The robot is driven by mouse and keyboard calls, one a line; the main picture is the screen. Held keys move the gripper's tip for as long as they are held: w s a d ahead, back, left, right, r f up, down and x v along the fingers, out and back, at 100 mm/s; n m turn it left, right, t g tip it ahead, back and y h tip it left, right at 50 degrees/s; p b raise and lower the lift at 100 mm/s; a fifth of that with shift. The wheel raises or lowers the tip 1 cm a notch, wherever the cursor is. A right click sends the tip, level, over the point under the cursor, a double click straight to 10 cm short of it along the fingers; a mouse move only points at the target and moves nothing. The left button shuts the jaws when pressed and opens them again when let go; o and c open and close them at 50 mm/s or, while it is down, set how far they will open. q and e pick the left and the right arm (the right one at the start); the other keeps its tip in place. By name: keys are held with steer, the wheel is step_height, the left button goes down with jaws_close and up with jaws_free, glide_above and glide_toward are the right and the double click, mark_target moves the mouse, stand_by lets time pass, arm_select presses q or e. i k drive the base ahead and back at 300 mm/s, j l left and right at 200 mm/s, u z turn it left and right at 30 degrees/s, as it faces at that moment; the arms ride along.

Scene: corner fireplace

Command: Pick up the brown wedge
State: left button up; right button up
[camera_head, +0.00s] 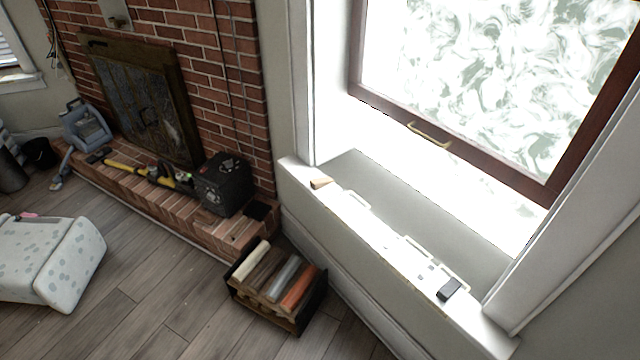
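A small brown wedge (321,183) lies on the white window sill (375,232), near the sill's left end. It rests close to the left window frame. Neither of my grippers shows in the head view, so I cannot see whether they are open or shut.
A small dark block (449,289) lies at the sill's right end, with small white pieces beside it. A crate of rolls (292,324) stands on the floor below. A black box (222,184) sits on the brick hearth. A spotted cushioned seat (60,262) is at left; wood floor between is clear.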

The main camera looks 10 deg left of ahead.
mark_target(317, 183)
steer(key=i+j, duration=0.1)
steer(key=j, duration=0.2)
steer(key=i+j+z, duration=0.1)
steer(key=j, duration=0.2)
steer(key=i+j, duration=0.15)
steer(key=j, duration=0.2)
steer(key=i+j+z, duration=0.1)
steer(key=j, duration=0.2)
